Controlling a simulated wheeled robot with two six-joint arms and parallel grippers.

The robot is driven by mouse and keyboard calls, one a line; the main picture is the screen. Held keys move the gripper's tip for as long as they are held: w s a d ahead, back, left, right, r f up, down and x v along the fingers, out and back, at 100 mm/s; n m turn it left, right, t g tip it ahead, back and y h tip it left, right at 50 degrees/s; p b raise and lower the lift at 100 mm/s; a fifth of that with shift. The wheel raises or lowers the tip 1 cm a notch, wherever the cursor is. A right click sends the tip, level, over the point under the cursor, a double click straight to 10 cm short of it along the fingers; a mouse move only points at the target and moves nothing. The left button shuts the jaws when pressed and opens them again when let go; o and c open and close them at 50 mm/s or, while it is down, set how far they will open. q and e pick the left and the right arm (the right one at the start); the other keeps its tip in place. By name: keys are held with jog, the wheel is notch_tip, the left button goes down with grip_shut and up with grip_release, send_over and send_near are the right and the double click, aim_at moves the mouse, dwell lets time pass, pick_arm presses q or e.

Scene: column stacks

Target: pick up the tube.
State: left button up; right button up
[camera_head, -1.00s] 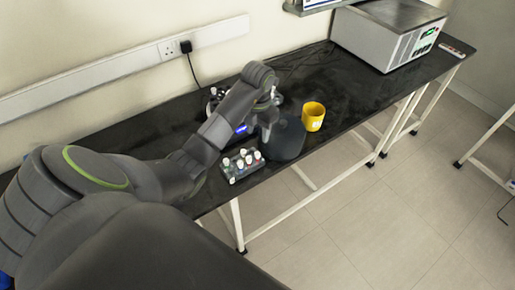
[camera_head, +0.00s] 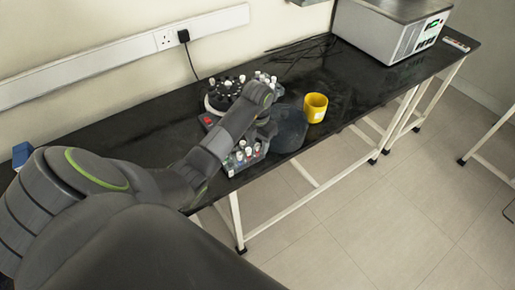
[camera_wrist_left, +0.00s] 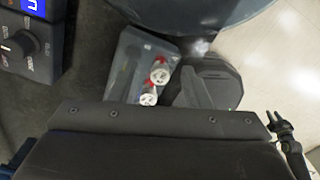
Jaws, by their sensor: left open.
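A small rack of capped tubes (camera_head: 231,167) stands near the front edge of the black bench in the head view, partly hidden by my left arm. Its tubes have white, red and dark caps. My left gripper (camera_head: 265,130) is at the rack's right side, with its fingertips mostly hidden. In the left wrist view, the translucent rack (camera_wrist_left: 128,60) shows with two red-and-white capped tubes (camera_wrist_left: 160,74) close in front of my gripper. A dark gripper part (camera_wrist_left: 212,85) is right of them. I see no tube held. Which tube is meant cannot be told. My right gripper is out of view.
A dark grey rounded object (camera_head: 289,130) stands right of the rack, with a yellow mug (camera_head: 315,107) beyond it. A device with a black rotor (camera_head: 222,96) is behind. A large box-shaped machine (camera_head: 385,32) is at the far right. Bench between mug and machine is clear.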

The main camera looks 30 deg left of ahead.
pick_arm(q)
jog(key=shift+f, duration=0.35)
grip_shut()
